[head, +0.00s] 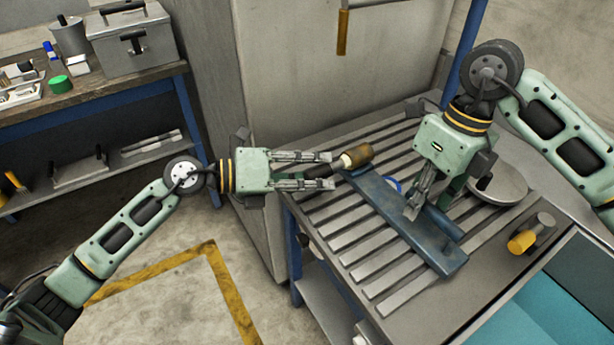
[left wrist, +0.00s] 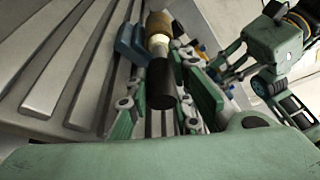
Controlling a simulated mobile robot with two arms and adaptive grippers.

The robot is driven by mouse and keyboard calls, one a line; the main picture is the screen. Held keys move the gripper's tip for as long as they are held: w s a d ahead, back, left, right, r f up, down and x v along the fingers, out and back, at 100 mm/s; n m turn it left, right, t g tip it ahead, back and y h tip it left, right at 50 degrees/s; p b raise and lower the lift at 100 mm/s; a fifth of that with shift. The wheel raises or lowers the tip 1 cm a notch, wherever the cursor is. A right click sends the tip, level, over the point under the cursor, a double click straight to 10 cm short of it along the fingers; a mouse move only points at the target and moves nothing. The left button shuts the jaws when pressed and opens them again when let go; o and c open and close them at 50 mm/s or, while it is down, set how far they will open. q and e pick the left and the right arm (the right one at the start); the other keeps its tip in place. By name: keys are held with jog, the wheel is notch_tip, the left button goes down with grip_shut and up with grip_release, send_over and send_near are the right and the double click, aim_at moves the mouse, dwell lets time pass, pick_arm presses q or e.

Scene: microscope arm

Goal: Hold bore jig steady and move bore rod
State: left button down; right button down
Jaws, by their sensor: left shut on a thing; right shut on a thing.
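The bore rod (head: 357,156) has a brown end, a pale collar and a black section; it also shows in the left wrist view (left wrist: 161,84). My left gripper (head: 328,171) is shut on the rod's black section, with its fingers on either side. The blue bore jig (head: 448,260) lies on the slatted table top, and part of it shows in the left wrist view (left wrist: 131,42). The rod's brown end is beside the jig's upper-left end; I cannot tell whether they touch. My right gripper (head: 420,207) points down and is shut on the jig, hiding its middle.
The slatted table (head: 345,238) has bare slats left of the jig. A round metal dish (head: 500,184) and a yellow-ended cylinder (head: 522,242) stand to the right. A grey cabinet (head: 300,70) rises behind. A workbench (head: 100,100) with a metal box (head: 135,48) is at far left.

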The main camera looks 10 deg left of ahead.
pick_arm(q)
jog(key=shift+a+f, duration=0.15)
jog(key=shift+f, duration=0.2)
jog(key=c, duration=1.8)
grip_release()
jog(key=shift+o, duration=0.8)
jog(key=shift+r, duration=0.15)
jog(key=v, duration=1.2)
jog(key=shift+w, duration=0.1)
